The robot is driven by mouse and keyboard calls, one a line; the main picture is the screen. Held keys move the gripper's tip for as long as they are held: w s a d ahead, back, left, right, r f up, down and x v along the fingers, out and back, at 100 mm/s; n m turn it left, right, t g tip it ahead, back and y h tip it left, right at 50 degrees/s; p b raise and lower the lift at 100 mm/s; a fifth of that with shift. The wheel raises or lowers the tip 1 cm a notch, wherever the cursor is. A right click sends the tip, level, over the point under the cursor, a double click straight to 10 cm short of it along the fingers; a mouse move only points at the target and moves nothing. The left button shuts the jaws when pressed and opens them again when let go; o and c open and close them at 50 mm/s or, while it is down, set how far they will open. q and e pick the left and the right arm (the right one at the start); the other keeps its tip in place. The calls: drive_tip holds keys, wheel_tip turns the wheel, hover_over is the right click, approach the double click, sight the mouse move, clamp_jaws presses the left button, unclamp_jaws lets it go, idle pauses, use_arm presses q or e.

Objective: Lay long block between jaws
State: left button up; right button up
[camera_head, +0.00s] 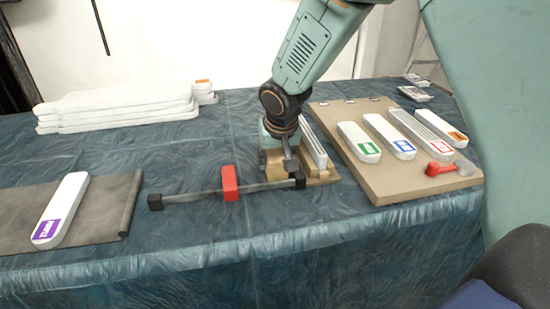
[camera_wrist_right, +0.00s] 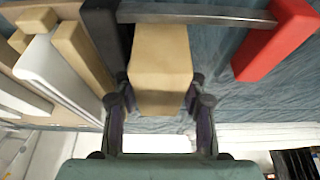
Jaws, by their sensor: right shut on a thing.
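My right gripper (camera_head: 277,150) reaches down at the middle of the table in the head view. In the right wrist view its fingers (camera_wrist_right: 160,105) are shut on a tan wooden block (camera_wrist_right: 160,55). The bar clamp lies on the cloth, with a metal bar (camera_head: 195,194), a black end (camera_head: 155,202) at left, a red jaw (camera_head: 230,183) and a black jaw (camera_head: 300,180) at right. In the wrist view the block sits between the black jaw (camera_wrist_right: 104,40) and the red jaw (camera_wrist_right: 275,40), nearer the black one. Whether it touches the black jaw is unclear. My left gripper is out of view.
A wooden holder (camera_head: 323,176) with a white piece stands right of the gripper. A tan board (camera_head: 400,187) carries several labelled white pieces and a red-handled tool (camera_head: 440,169). A grey mat (camera_head: 110,205) holds one white piece (camera_head: 62,208). White slabs (camera_head: 115,105) are stacked behind.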

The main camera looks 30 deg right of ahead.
drive_tip(key=o, duration=1.3)
drive_tip(key=shift+s, duration=0.1)
drive_tip(key=v, duration=1.2)
drive_tip(key=shift+f, duration=0.1)
